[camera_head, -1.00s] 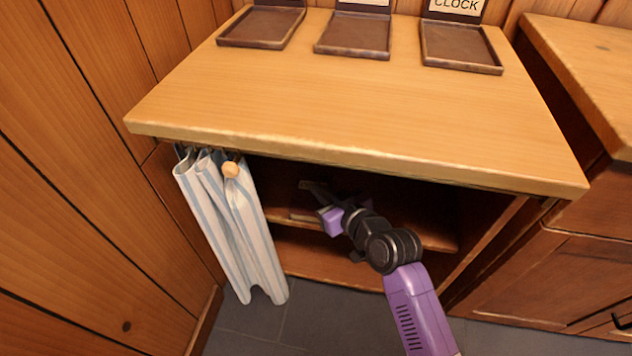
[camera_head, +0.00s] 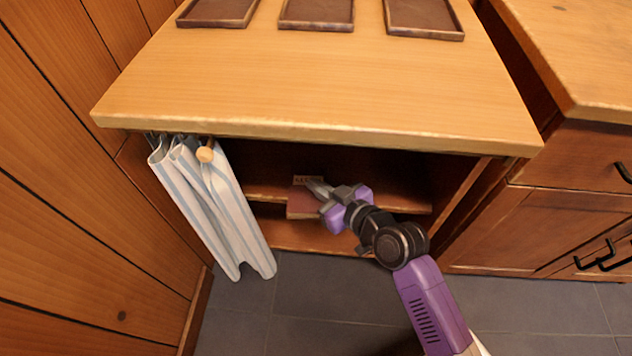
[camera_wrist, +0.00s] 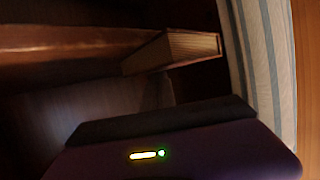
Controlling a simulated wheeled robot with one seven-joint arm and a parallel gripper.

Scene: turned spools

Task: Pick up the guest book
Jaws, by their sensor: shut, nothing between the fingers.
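The guest book, likely the reddish-brown book (camera_head: 303,203), lies on the middle shelf inside the open cabinet and juts past the shelf's front edge. A small pale label shows at its back; its lettering is too small to read. In the wrist view the book (camera_wrist: 180,50) shows its page edges, sticking out from the shelf board. My gripper (camera_head: 316,186) is shut and empty. In the head view its fingertips overlap the book's upper right part; I cannot tell whether they touch it. In the wrist view my gripper's dark body fills the bottom.
A wooden top (camera_head: 330,90) with several dark trays overhangs the cabinet opening. A striped curtain (camera_head: 215,205) hangs at the opening's left side. The shelf (camera_head: 405,205) is clear right of my gripper. A drawer cabinet (camera_head: 560,200) stands at the right.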

